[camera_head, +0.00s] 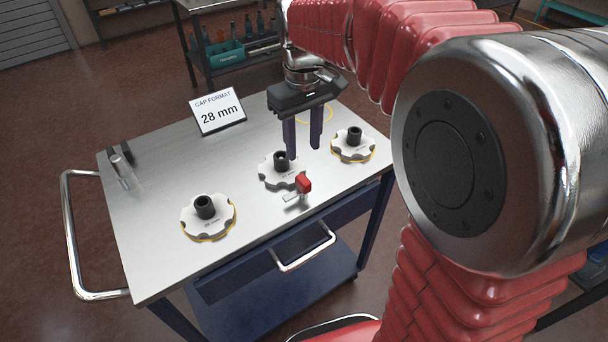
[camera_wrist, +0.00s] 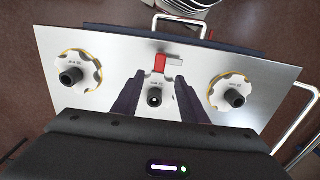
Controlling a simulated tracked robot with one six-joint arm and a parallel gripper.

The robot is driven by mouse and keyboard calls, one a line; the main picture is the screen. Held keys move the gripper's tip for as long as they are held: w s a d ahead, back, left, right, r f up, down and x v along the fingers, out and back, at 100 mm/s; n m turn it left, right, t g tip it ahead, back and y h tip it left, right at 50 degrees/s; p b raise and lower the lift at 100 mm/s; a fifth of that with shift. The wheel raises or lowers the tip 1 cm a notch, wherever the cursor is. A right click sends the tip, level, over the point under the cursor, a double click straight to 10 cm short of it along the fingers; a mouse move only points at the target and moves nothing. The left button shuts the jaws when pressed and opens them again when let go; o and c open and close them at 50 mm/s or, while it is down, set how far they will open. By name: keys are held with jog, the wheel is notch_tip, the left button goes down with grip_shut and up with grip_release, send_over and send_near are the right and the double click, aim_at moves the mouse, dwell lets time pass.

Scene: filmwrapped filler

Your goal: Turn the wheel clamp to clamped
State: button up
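The wheel clamp (camera_head: 304,184) has a red block-shaped handle and a small silver tab. It sits on the table at the near edge of the middle star wheel (camera_head: 268,173). In the wrist view the clamp (camera_wrist: 160,63) shows just beyond the fingertips, with its pale tab pointing right. My gripper (camera_head: 303,152) is open, pointing down with nothing between its dark blue fingers. It hangs over the far side of the middle wheel. In the wrist view the gripper (camera_wrist: 157,84) frames that wheel's black hub between its fingers. Whether the fingers touch the wheel I cannot tell.
A second star wheel (camera_head: 219,222) lies at the left and a third (camera_head: 345,153) at the right, both yellow-edged with black hubs. A sign (camera_head: 218,112) reading "CAP FORMAT 28 mm" stands at the back of the metal table (camera_head: 155,245). The table's front left is clear.

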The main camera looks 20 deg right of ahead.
aim_at(303, 179)
notch_tip(303, 179, down, 11)
jog(key=shift+r, duration=0.1)
dwell(0.3)
jog(key=shift+c, duration=0.6)
grip_shut()
